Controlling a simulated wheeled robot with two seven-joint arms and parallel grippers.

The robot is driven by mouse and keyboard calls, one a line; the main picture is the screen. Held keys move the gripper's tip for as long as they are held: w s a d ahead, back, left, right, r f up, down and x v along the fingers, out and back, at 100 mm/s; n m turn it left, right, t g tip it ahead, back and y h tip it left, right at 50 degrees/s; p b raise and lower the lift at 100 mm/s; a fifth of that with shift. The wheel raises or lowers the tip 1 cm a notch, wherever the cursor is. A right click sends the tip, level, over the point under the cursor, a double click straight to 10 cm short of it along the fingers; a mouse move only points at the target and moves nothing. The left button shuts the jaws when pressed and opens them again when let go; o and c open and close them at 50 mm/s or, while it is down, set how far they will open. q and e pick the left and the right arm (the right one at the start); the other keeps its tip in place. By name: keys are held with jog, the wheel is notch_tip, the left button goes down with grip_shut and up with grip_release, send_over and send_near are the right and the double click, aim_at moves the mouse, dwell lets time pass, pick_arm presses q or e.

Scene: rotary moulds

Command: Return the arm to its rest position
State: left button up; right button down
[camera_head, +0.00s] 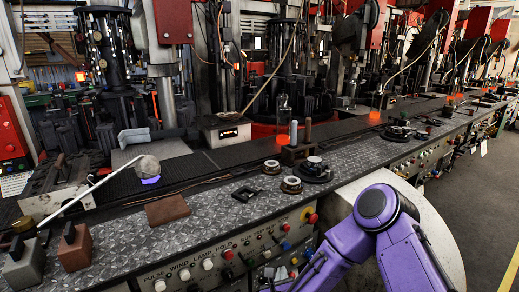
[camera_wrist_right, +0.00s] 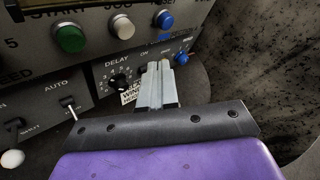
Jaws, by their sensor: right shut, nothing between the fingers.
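My right arm (camera_head: 375,215), purple with a dark joint cap, comes in at the bottom right of the head view, bent in front of the control panel. Its gripper lies low at the picture's bottom edge and cannot be made out clearly there. In the right wrist view my right gripper (camera_wrist_right: 158,72) shows two pale grey fingers together, shut and empty. The fingertips are over the panel near the DELAY knob (camera_wrist_right: 119,84); I cannot tell whether they touch it. My left gripper is not in view.
The control panel (camera_head: 180,270) has several buttons and knobs, including a green button (camera_wrist_right: 70,38). On the metal ledge (camera_head: 225,195) above it are a brown plate (camera_head: 167,210), black rings and a dark block with pegs. Machines line the back; floor is clear at right.

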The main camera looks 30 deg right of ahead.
dwell(0.4)
jog(key=s+a+f+n+g+y, duration=0.1)
jog(key=s+a+f+n+y, duration=0.3)
jog(key=n, duration=0.6)
jog(key=s+a+f+n+g+y, duration=0.15)
jog(key=s+f+n, duration=0.25)
jog(key=f+n, duration=0.45)
jog(key=s+d+f+n+g, duration=0.2)
jog(key=s+n, duration=0.4)
jog(key=s, duration=0.3)
jog(key=s+d+f+n+g, duration=0.2)
jog(key=s+f+n+g, duration=0.1)
jog(key=s+n, duration=0.4)
jog(key=s, duration=0.3)
jog(key=shift+s+d+g, duration=0.25)
jog(key=shift+d+g, duration=0.05)
jog(key=shift+g, duration=0.05)
